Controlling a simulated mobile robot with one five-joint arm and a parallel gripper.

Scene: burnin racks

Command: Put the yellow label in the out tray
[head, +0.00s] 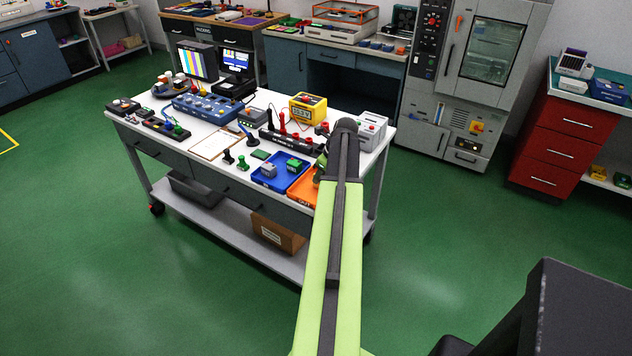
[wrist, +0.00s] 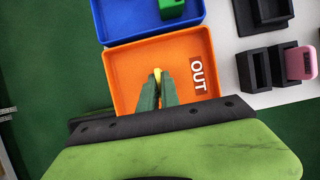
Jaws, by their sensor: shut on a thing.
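The orange out tray (wrist: 119,72) fills the middle of the wrist view, with a white OUT marking on its right side. In the head view the out tray (head: 299,191) sits at the front right of the white table, partly behind my arm. My gripper (wrist: 157,80) is over the tray in the wrist view, its green fingers close together. A small yellow piece, the yellow label (wrist: 157,73), shows between the fingertips. Most of it is hidden by the fingers. I cannot tell whether it touches the tray floor. My arm hides the gripper in the head view.
A blue tray (head: 284,173) holding grey and green pieces adjoins the out tray; it also shows in the wrist view (wrist: 128,32). Black holders (wrist: 256,70) and a pink piece (wrist: 300,62) stand to the right of the out tray. A clipboard (head: 214,145) lies on the table.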

